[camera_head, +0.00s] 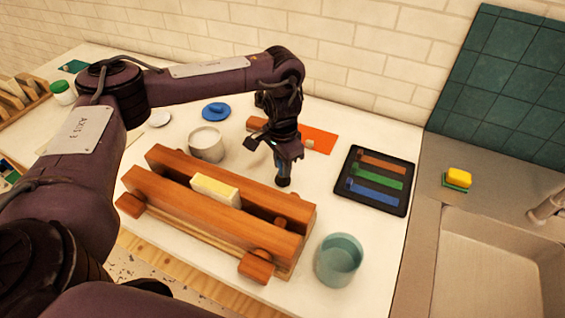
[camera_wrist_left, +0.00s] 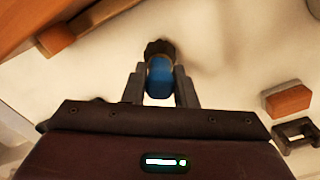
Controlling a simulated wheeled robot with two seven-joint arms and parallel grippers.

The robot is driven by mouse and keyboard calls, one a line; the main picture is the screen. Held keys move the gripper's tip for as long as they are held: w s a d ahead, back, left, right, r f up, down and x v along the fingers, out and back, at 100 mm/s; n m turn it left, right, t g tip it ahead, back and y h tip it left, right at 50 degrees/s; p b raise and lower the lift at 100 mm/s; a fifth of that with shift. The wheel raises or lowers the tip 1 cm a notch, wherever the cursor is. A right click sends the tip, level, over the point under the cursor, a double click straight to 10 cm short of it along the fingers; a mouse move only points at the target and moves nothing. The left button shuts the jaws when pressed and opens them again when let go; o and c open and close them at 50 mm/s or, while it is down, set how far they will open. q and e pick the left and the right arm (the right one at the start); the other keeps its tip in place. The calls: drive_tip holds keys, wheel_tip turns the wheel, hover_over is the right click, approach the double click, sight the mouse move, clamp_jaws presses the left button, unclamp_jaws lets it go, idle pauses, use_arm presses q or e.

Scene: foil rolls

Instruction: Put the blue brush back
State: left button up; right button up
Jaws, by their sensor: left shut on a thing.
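My left gripper (camera_head: 279,155) is shut on the blue brush (camera_head: 281,168), behind the wooden vise-like frame. The brush points downward, with its dark tip lowest; I cannot tell whether it touches the table. In the left wrist view the blue brush (camera_wrist_left: 159,80) sits between the fingertips (camera_wrist_left: 160,92), and its dark end shows beyond them. A black tray (camera_head: 399,172) lies to the right of the gripper. It has an orange-brown strip (camera_head: 383,163), a green strip (camera_head: 377,177) and a blue strip (camera_head: 372,193). My right gripper is not in view.
The wooden frame (camera_head: 170,189) holds a pale yellow block (camera_head: 215,190). A white cup (camera_head: 206,144), blue lid (camera_head: 215,111), orange mat (camera_head: 319,138) and teal cup (camera_head: 339,260) stand around it. The sink (camera_head: 490,265) and yellow-green sponge (camera_head: 458,179) are right. White table lies clear before the tray.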

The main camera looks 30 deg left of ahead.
use_arm(q)
drive_tip(key=shift+f, duration=0.65)
idle(0.6)
drive_tip(key=o, duration=1.5)
drive_tip(key=shift+o, duration=0.2)
drive_tip(key=shift+r, duration=0.15)
wheel_tip(320, 180, up, 5)
drive_tip(key=p, duration=0.4)
drive_tip(key=shift+p, duration=0.4)
drive_tip(key=shift+r+p, duration=1.95)
drive_tip(key=shift+p, duration=0.55)
drive_tip(key=shift+f, duration=0.1)
